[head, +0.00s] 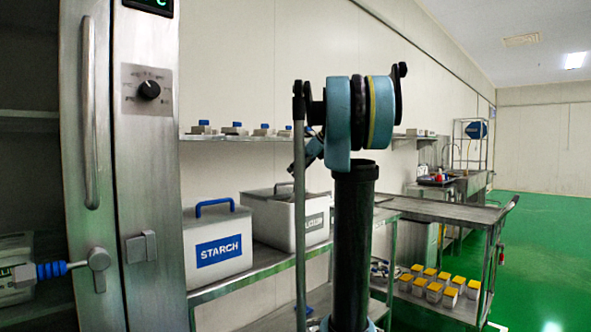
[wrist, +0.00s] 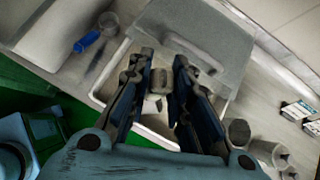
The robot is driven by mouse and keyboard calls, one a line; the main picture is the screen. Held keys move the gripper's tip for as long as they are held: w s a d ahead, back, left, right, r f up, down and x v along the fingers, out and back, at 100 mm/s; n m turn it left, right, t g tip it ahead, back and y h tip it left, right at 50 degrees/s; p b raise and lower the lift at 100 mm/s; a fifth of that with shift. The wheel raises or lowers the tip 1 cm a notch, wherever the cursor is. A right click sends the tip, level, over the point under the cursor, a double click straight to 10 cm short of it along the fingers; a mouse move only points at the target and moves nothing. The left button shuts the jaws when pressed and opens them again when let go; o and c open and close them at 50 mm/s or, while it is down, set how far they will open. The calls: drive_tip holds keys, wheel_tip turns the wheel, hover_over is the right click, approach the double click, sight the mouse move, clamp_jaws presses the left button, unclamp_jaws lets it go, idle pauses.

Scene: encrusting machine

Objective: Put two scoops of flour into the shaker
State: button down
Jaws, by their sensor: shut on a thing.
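In the wrist view my gripper (wrist: 163,62) points down over an open pale bin (wrist: 112,82). Its two dark fingers stand on either side of a small grey-beige piece (wrist: 158,82), which looks like part of a scoop; the rest of it is hidden. In the head view the bin (head: 268,222) with a partly hidden label, seemingly flour, stands right of the starch bin (head: 218,252). Grey round containers (wrist: 238,131) stand at the lower right of the wrist view; I cannot tell whether one is the shaker.
A grey lid (wrist: 195,50) lies across the bin's far side. A blue handle (wrist: 86,41) shows at upper left, near a round cup (wrist: 107,20). Small labelled boxes (wrist: 299,111) stand at right. A steel cabinet (head: 145,210) closes off the left; green floor (head: 545,250) is free at right.

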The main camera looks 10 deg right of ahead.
sight(297, 195)
drive_tip(key=shift+w+d+f+g, duration=0.1)
drive_tip(key=shift+w+f+g, duration=0.15)
drive_tip(key=shift+f, duration=0.45)
drive_tip(key=shift+w+d+f+g, duration=0.15)
drive_tip(key=shift+w+f, duration=0.1)
drive_tip(key=shift+f, duration=0.4)
drive_tip(key=shift+w+d+f, duration=0.1)
drive_tip(key=shift+w+f, duration=0.05)
drive_tip(key=shift+f, duration=0.8)
drive_tip(key=shift+w+f, duration=0.1)
drive_tip(key=shift+f, duration=0.8)
drive_tip(key=shift+w+d, duration=1)
drive_tip(key=shift+w, duration=1.3)
drive_tip(key=shift+s+a+f+n+t+h, duration=0.3)
drive_tip(key=shift+s+a+n+t, duration=0.15)
drive_tip(key=shift+s+t, duration=0.5)
drive_tip(key=shift+s+a+f+n+t+h, duration=0.15)
drive_tip(key=shift+s+a+f+n+t, duration=0.25)
drive_tip(key=shift+s+t, duration=0.6)
drive_tip(key=shift+s+a+f+n+t+h, duration=0.3)
drive_tip(key=shift+s+a+t, duration=0.2)
drive_tip(key=shift+s+t, duration=0.45)
drive_tip(key=s+a+r+n+t, duration=0.2)
drive_tip(key=s+r, duration=0.4)
drive_tip(key=r, duration=0.3)
drive_tip(key=shift+s+a+r+n+t, duration=0.15)
drive_tip(key=shift+a+r+n+t, duration=0.15)
drive_tip(key=shift+n+t, duration=0.75)
drive_tip(key=shift+m+t, duration=0.25)
drive_tip(key=shift+m, duration=0.05)
